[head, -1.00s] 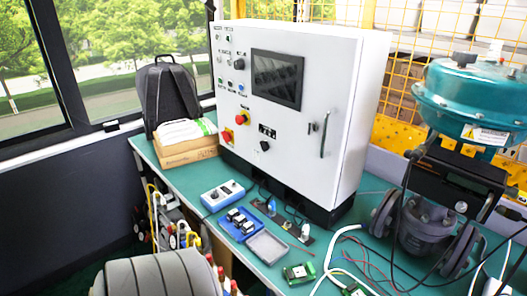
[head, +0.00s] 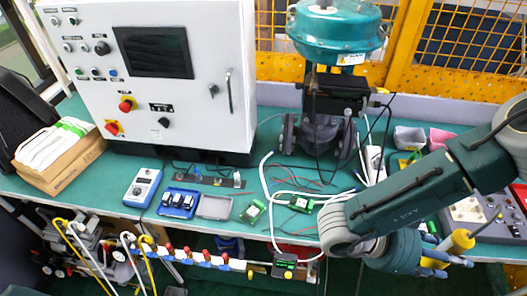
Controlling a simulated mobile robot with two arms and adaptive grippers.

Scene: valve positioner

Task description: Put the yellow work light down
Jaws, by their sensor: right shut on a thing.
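The yellow work light (head: 460,241) is at the lower right of the head view, by the front edge of the green bench. My right arm reaches in from the right. Its gripper (head: 432,255), with blue fingers, is shut on the yellow work light. My own arm hides part of the gripper, and I cannot tell whether the light touches the bench. My left gripper is not in view.
A white control cabinet (head: 180,100) stands at the back left of the green bench (head: 115,195). A teal valve actuator (head: 335,35) stands right of it. A blue tray (head: 178,203), a grey tray (head: 214,207), circuit boards and loose cables occupy the front.

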